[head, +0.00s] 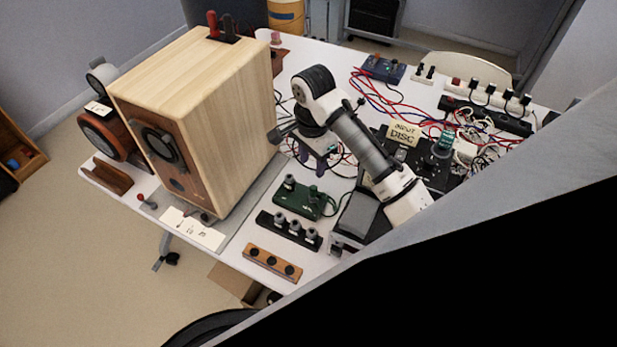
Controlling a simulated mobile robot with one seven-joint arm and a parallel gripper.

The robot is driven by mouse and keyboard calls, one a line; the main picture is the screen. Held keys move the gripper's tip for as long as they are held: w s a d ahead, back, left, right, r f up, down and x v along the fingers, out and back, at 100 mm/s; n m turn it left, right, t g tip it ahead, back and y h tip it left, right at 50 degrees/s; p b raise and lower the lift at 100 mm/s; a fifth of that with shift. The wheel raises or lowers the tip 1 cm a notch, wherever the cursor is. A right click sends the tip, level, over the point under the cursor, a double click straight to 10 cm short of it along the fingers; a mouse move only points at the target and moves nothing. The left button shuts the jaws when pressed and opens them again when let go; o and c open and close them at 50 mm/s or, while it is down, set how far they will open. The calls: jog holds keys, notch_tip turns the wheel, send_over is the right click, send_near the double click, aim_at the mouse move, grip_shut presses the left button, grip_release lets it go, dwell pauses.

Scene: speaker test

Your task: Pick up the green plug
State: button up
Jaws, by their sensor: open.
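My arm reaches in from the lower right and bends down over the table. My gripper (314,162) points down, open, just right of the big wooden speaker and behind a dark green box (300,200). The box carries small upright grey-green plug-like pieces (313,193); I cannot tell which, if any, is the green plug. A teal-green piece (445,141) stands on black gear right of my arm; it may also be a plug. The gripper appears apart from these pieces. My arm hides part of the table behind it.
The tall wooden speaker (215,115) stands close left of my gripper. A black strip with grey knobs (290,230) and a wooden block with black holes (272,263) lie in front. Red and blue cables (405,108) and a power strip (490,95) clutter the right.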

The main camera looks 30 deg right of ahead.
notch_tip(320, 180, down, 6)
jog(key=b, duration=0.4)
jog(key=shift+b, duration=0.3)
jog(key=f+b, duration=0.5)
jog(key=shift+d+f, duration=0.15)
jog(key=shift+d, duration=0.1)
grip_shut()
notch_tip(320, 180, up, 20)
jog(key=b, duration=0.1)
jog(key=shift+r, duration=0.2)
dwell(0.4)
